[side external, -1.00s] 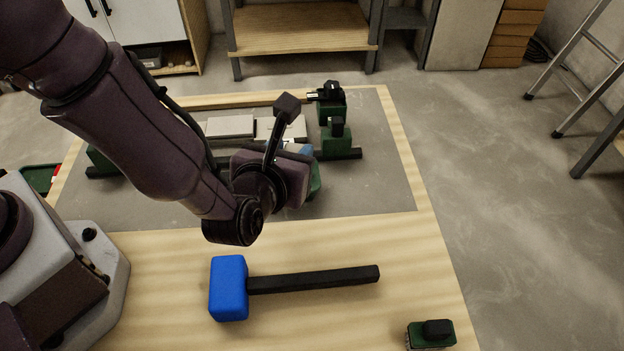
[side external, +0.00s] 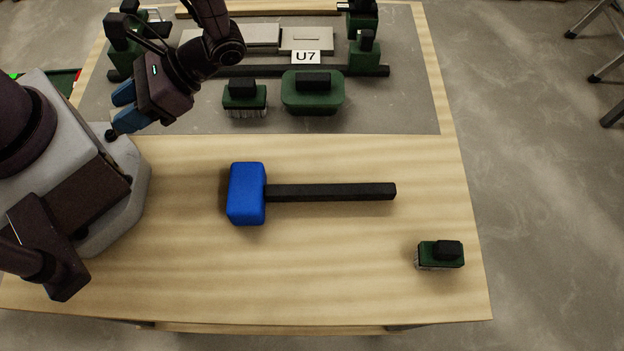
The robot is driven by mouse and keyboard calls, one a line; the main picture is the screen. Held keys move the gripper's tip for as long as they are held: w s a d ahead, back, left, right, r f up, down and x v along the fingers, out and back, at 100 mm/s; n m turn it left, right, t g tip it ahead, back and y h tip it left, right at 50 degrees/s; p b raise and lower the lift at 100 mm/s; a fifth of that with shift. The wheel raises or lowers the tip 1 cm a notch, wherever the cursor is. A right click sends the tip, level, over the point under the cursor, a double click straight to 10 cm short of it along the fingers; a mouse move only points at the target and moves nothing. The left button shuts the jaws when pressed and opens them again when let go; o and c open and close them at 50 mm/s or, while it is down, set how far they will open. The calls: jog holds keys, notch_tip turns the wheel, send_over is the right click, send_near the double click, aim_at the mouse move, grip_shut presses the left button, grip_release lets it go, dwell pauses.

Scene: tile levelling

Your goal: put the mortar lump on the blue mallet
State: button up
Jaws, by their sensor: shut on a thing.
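The blue mallet (side external: 246,193) lies flat on the wooden tabletop, its blue head to the left and its black handle pointing right. My gripper (side external: 124,107) is at the upper left, beside my base, well away from the mallet head. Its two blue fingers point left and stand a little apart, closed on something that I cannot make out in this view. I cannot pick out the mortar lump anywhere; what is between the fingers is too small and unclear to name.
On the grey mat (side external: 190,121) are a green brush (side external: 244,98), a green block with a black grip (side external: 313,92), pale tiles (side external: 306,39) and a U7 label (side external: 305,57). A dark bar (side external: 300,71) lies behind. Another brush (side external: 440,254) stands front right. Wood around the mallet is clear.

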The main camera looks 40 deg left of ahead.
jog(key=s+d+r+n+h, duration=0.1)
jog(key=s+d+n+h, duration=0.1)
jog(key=d+n+h, duration=0.4)
jog(key=n+h, duration=0.5)
jog(key=h, duration=0.1)
jog(key=shift+r+t+h, duration=0.25)
jog(key=shift+t+h, duration=0.05)
jog(key=w+d+r+n+t+h, duration=0.1)
jog(key=n, duration=0.1)
jog(key=d+r+n+t+h, duration=0.2)
jog(key=w+d+r+n+t+h, duration=0.1)
jog(key=d+r+n+t+h, duration=0.1)
jog(key=shift+w+d+r, duration=0.2)
jog(key=shift+w+d, duration=0.05)
jog(key=shift+w, duration=0.05)
jog(key=n+t, duration=0.1)
send_over(288, 174)
jog(key=s+d, duration=0.3)
jog(key=shift+h, duration=0.3)
jog(key=f, duration=0.9)
jog(key=shift+w+a, duration=0.15)
jog(key=shift+w, duration=0.1)
jog(key=shift+w+d+f, duration=0.1)
jog(key=shift+f, duration=0.8)
jog(key=shift+w+d+f, duration=0.1)
jog(key=shift+f, duration=0.75)
jog(key=shift+f, duration=0.1)
jog(key=o, duration=1)
jog(key=shift+c, duration=0.2)
